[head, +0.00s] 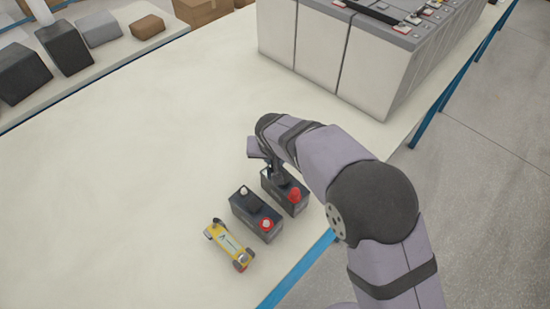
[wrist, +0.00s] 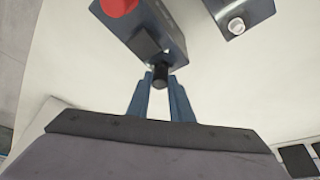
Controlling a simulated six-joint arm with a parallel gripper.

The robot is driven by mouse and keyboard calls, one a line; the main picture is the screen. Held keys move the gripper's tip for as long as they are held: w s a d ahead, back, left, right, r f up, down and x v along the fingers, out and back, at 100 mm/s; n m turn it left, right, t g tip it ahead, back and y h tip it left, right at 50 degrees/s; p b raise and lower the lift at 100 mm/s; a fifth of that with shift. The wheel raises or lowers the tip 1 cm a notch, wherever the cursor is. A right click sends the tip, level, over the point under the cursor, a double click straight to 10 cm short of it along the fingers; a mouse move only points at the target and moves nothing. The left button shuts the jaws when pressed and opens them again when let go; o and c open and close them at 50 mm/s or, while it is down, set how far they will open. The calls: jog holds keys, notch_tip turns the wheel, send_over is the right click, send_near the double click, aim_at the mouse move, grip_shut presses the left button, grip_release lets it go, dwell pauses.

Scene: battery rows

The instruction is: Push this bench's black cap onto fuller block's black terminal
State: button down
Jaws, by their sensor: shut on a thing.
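My gripper (head: 275,172) is shut on a small black cap (wrist: 160,75), which shows between the fingertips in the wrist view. It is at the far end of the right dark block (head: 290,192), which has a red cap (head: 295,195) on its near end. In the wrist view a small pale bit of metal shows beside the black cap, close to the block's end; I cannot tell whether the cap touches the terminal. The left dark block (head: 247,218) has a bare silver terminal (head: 243,190) and a red ring (head: 266,225) around its other terminal.
A yellow tool-like thing (head: 229,245) lies left of the blocks. A large grey battery bank (head: 345,60) stands at the back right of the pale bench (head: 130,180). A side shelf holds dark and brown boxes (head: 68,48). The bench's left part is clear.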

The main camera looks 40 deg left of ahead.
jog(key=shift+f, duration=0.3)
dwell(0.5)
jog(key=c, duration=1)
grip_release()
jog(key=shift+r, duration=0.15)
jog(key=shift+r+p, duration=1.9)
jog(key=shift+r, duration=1.5)
